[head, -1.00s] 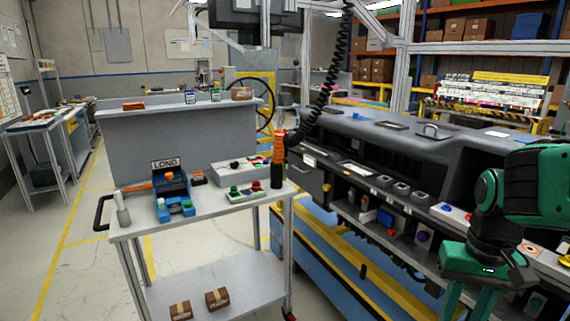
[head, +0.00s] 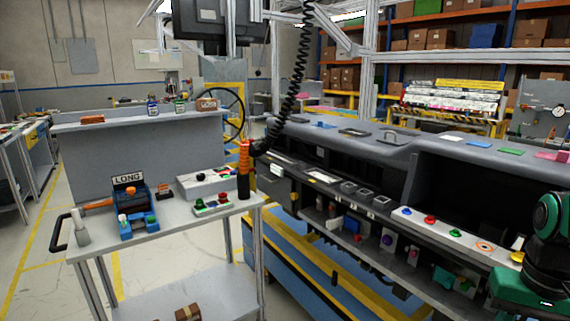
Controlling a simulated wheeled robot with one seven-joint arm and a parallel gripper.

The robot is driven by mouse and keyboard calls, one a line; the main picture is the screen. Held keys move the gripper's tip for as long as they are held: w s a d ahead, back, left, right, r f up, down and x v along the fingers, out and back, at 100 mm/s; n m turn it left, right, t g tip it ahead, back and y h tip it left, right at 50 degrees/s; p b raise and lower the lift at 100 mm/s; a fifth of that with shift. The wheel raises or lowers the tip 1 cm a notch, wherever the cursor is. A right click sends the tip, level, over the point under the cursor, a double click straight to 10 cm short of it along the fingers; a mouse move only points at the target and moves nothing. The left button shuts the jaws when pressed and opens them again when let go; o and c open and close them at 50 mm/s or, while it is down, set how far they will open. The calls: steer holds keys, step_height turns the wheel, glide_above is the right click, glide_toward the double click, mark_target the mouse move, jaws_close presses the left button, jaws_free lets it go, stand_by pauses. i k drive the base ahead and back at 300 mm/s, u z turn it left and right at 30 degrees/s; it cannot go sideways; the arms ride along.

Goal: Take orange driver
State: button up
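An orange and black driver-like tool (head: 244,168) stands upright at the right rear corner of the grey cart (head: 180,236), by the lower end of a black coiled cable. Another orange piece, perhaps a handle (head: 99,204), pokes out to the left of a blue holder (head: 134,206) labelled LONG on the same cart. I cannot tell for sure which of the two is the orange driver. My green and black gripper (head: 528,302) is at the lower right edge, well away from both. Its fingers are cut off by the frame, so their opening is hidden.
A red-and-green button box (head: 212,204) and a grey box (head: 206,183) share the cart top. The dashboard module (head: 390,165) stands between the cart and my arm. A black cart handle (head: 60,232) sticks out left. Open floor lies left of the cart.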

mark_target(244, 156)
steer(key=z, duration=2.6)
steer(key=k, duration=1.2)
steer(key=u, duration=2)
steer(key=i, duration=1)
